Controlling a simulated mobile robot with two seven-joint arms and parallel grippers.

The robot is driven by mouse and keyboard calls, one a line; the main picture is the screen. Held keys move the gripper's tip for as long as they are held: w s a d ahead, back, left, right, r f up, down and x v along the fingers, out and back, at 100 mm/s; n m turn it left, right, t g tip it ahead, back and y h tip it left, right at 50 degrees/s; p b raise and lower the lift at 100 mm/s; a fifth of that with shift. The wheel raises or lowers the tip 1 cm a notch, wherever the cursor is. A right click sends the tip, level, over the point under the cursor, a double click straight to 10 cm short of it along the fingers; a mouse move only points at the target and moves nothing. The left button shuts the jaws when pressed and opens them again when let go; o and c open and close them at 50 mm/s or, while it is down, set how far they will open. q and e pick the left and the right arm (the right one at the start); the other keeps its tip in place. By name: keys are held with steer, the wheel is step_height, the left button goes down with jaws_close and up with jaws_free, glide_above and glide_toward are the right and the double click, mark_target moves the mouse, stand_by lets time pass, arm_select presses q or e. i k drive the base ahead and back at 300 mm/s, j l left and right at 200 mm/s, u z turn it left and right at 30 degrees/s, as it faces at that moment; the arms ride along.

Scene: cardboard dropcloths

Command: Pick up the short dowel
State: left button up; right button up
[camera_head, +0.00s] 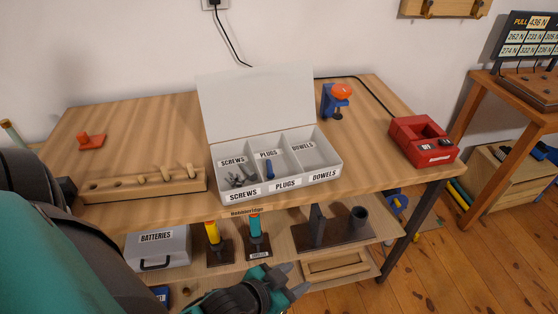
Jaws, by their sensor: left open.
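A wooden rack (130,187) lies near the front left edge of the workbench, with several pale dowels (166,173) sticking up from it at different heights. I cannot tell for sure which is the short dowel. My left gripper (296,278) is low in the picture, in front of the bench and below its top, by the lower shelf. Its fingers are apart and nothing shows between them. It is well to the right of and below the rack. My right gripper is not in view.
An open white box (325,178) with SCREWS, PLUGS and DOWELS compartments stands mid-bench; the DOWELS one looks empty. A blue and orange clamp (336,103), red charger (424,140) and small orange-red piece (90,141) are also on top. A batteries case (158,247) sits below.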

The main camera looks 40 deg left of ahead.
mark_target(141, 179)
steer(key=u, duration=2.15)
steer(key=j, duration=0.1)
